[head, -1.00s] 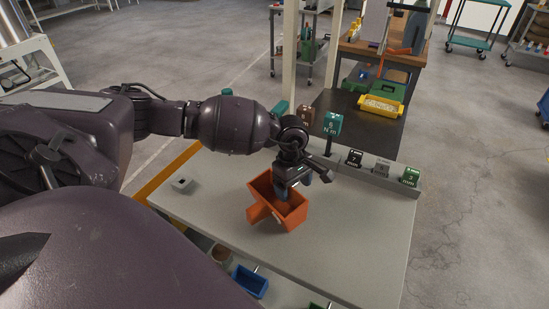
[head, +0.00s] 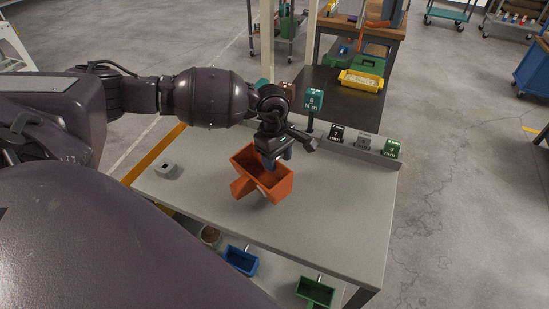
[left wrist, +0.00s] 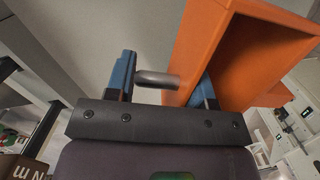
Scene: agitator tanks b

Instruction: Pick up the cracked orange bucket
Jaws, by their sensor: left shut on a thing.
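The orange bucket (head: 278,188) is an angular, open-topped bin above the grey tabletop in the middle of the head view. It looks tilted, and a small pale mark shows on its front; I cannot make out a crack. My left gripper (head: 276,163) reaches down to its rim from above. In the left wrist view, the bucket's orange wall (left wrist: 197,45) lies by the right finger. A short grey metal bar (left wrist: 157,78) sits between the two blue-tipped fingers of the gripper (left wrist: 163,84). The gripper is shut on the bucket, seemingly at this bar. My right gripper is out of view.
A small grey box (head: 168,171) sits at the table's left. A blue bin (head: 240,262) and a green bin (head: 315,293) are lower, in front. The tabletop's right is clear.

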